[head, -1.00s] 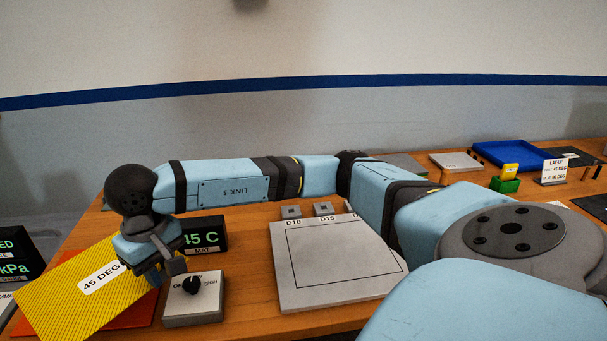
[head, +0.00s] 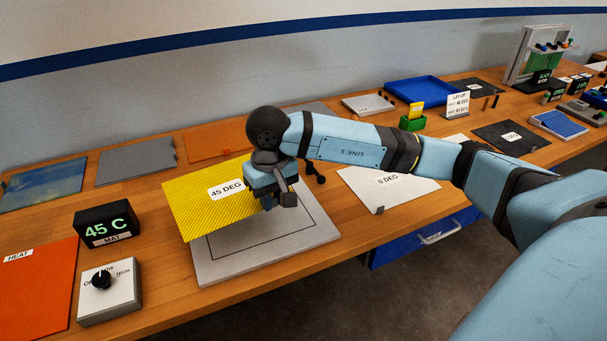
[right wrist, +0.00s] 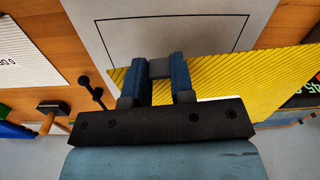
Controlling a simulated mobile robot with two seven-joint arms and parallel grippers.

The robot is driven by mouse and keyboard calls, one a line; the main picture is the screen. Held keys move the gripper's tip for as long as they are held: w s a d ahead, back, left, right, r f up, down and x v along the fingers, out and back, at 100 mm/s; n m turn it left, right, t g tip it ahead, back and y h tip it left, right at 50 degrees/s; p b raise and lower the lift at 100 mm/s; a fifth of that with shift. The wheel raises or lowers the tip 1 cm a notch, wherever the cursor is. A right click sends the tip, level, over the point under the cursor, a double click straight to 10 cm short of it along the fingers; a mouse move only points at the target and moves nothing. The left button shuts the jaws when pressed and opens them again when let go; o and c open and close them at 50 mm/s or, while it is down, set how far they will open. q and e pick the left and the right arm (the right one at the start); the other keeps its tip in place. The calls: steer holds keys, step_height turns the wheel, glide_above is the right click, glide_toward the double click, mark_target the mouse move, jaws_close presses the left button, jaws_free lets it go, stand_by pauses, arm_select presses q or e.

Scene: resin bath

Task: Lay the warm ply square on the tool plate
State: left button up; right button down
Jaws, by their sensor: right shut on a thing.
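The ply square (head: 208,198) is yellow with fine diagonal stripes and a "45 DEG" label. My right gripper (head: 279,203) is shut on its edge and holds it above the left part of the tool plate (head: 265,262). The plate is a light grey slab with a dark square outline, partly covered by the ply in the head view. In the right wrist view the ply (right wrist: 225,82) extends to the right from my gripper (right wrist: 158,68), and the plate (right wrist: 160,15) lies beyond the fingers. My left gripper is not in view.
An orange heat mat (head: 40,290), a "45 C" display (head: 107,224) and a dial box (head: 108,292) stand at the left. A white "0 DEG" sheet (head: 400,195) lies right of the plate. A blue tray (head: 425,91) and a green holder (head: 412,124) are further back.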

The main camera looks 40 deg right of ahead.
arm_select(q)
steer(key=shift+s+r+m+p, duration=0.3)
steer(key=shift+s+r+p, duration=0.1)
steer(key=shift+p, duration=0.35)
arm_select(e)
steer(key=shift+m, duration=0.6)
steer(key=d, duration=0.1)
steer(key=d+f, duration=0.1)
steer(key=d, duration=0.1)
steer(key=s+d, duration=0.1)
steer(key=shift+d+f, duration=0.15)
steer(key=shift+d, duration=0.05)
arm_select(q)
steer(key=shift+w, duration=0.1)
arm_select(e)
step_height(320, 180, down, 4)
steer(key=b, duration=0.4)
steer(key=shift+b, duration=0.4)
steer(key=shift+f+b, duration=0.5)
steer(key=shift+f, duration=0.05)
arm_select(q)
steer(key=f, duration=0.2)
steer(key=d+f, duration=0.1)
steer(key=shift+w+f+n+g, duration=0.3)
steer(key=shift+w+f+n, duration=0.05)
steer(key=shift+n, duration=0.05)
